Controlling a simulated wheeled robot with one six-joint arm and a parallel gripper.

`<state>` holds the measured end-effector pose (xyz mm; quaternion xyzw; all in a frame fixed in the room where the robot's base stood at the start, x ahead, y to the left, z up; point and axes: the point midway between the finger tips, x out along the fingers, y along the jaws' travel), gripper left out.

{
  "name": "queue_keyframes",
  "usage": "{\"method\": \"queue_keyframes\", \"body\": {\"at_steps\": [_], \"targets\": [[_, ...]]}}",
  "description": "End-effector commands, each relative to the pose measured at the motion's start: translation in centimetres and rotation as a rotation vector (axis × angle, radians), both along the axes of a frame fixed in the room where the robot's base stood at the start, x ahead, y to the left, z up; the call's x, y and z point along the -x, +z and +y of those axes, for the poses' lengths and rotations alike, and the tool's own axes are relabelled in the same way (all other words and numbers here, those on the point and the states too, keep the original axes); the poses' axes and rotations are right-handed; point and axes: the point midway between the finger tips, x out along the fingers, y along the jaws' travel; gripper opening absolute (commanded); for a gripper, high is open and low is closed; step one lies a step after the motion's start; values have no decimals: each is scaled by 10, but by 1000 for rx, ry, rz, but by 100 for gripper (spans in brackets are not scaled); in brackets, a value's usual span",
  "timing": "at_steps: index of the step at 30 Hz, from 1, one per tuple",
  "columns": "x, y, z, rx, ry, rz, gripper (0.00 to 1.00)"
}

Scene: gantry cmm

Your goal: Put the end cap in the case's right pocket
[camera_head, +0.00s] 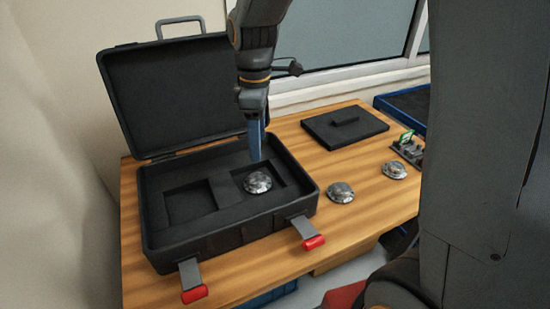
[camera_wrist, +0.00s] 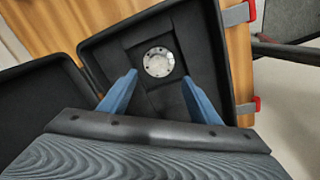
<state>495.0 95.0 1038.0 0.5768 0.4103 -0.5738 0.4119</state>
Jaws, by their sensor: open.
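The open black case (camera_head: 228,222) stands on the wooden table with its lid raised at the back. It has two square pockets in dark foam. A silver round end cap (camera_head: 257,182) lies in the right pocket (camera_head: 279,172); the left pocket (camera_head: 188,202) is empty. My gripper (camera_head: 255,140) is above the right pocket, behind the end cap in the head view. In the wrist view the blue fingers (camera_wrist: 160,95) are open and apart, with nothing between them. The end cap (camera_wrist: 158,62) shows beyond the fingertips, clear of them.
Two similar silver caps lie on the table right of the case, one nearer (camera_head: 340,192) and one farther (camera_head: 394,170). A black flat plate with a handle (camera_head: 345,127) lies behind them. A small grey holder (camera_head: 408,150) and a blue-edged tray (camera_head: 405,102) are at right. Red-tipped latches (camera_head: 312,242) stick out in front.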

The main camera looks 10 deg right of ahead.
Motion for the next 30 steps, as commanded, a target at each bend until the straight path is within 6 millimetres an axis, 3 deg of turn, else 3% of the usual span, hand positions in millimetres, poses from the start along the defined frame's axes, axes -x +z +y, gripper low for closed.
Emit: {"method": "queue_keyframes", "body": {"at_steps": [12, 18, 30], "targets": [[82, -33, -71, -41, -835, -69, 57], [115, -45, -89, -68, -1141, -92, 57], [125, -49, -94, -78, -1243, -99, 57]]}}
